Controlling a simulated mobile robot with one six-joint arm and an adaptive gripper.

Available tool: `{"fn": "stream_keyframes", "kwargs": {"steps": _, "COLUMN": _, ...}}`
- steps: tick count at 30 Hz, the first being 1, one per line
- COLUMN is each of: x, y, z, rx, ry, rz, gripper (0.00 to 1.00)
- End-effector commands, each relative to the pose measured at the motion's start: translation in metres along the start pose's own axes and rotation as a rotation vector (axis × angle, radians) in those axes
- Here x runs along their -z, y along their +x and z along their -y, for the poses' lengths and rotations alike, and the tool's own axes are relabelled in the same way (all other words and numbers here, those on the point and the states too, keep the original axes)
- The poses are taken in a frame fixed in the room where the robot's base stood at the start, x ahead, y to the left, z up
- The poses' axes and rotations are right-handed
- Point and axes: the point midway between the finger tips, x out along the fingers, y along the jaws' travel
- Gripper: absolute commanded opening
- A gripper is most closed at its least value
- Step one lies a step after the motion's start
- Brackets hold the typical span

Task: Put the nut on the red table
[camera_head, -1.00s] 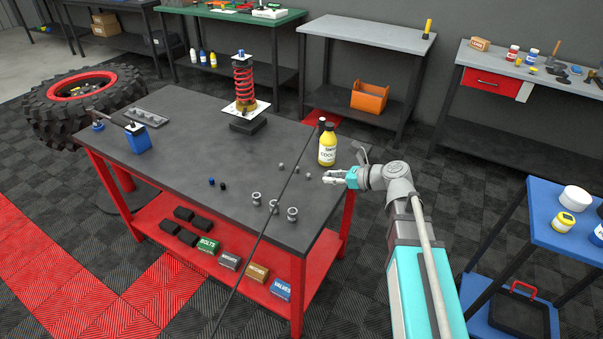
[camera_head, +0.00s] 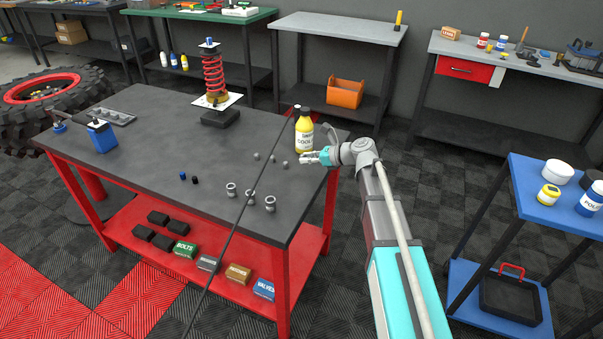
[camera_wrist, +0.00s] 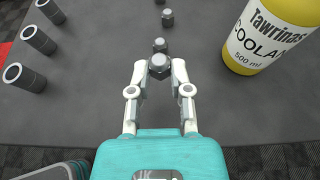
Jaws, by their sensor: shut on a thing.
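The red table (camera_head: 150,160) has a red frame and a dark grey top. My gripper (camera_head: 303,158) is over its right end, beside the yellow coolant bottle (camera_head: 305,140). In the wrist view my gripper (camera_wrist: 159,68) has its fingers closed around a grey hex nut (camera_wrist: 159,65). In the head view the held nut is too small to make out. Three loose grey nuts lie in a row on the tabletop left of the fingers, the nearest one (camera_head: 285,164) just beyond the tips. Whether the held nut touches the tabletop is unclear.
The coolant bottle (camera_wrist: 262,40) stands close to the right of the fingers. Several grey sleeves (camera_head: 250,197) stand near the front edge. A shock absorber with a red spring (camera_head: 213,75) stands farther back.

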Motion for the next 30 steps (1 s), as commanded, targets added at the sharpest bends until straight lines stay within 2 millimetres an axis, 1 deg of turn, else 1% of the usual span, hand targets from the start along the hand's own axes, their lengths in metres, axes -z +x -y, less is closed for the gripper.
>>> {"fn": "stream_keyframes", "kwargs": {"steps": 1, "x": 0.004, "y": 0.003, "z": 0.003, "rx": 0.0, "ry": 0.0, "rz": 0.0, "gripper": 0.0}}
{"fn": "stream_keyframes", "kwargs": {"steps": 3, "x": 0.005, "y": 0.004, "z": 0.004, "rx": 0.0, "ry": 0.0, "rz": 0.0, "gripper": 0.0}}
{"fn": "stream_keyframes", "kwargs": {"steps": 17, "x": 0.006, "y": 0.006, "z": 0.005, "rx": -0.001, "ry": 0.0, "rz": 0.0, "gripper": 0.0}}
{"fn": "stream_keyframes", "kwargs": {"steps": 23, "x": 0.015, "y": 0.014, "z": 0.013, "rx": -0.001, "ry": 0.0, "rz": 0.0, "gripper": 0.0}}
{"fn": "stream_keyframes", "kwargs": {"steps": 30, "x": 0.034, "y": 0.021, "z": 0.012, "rx": -0.001, "ry": 0.0, "rz": 0.0, "gripper": 0.0}}
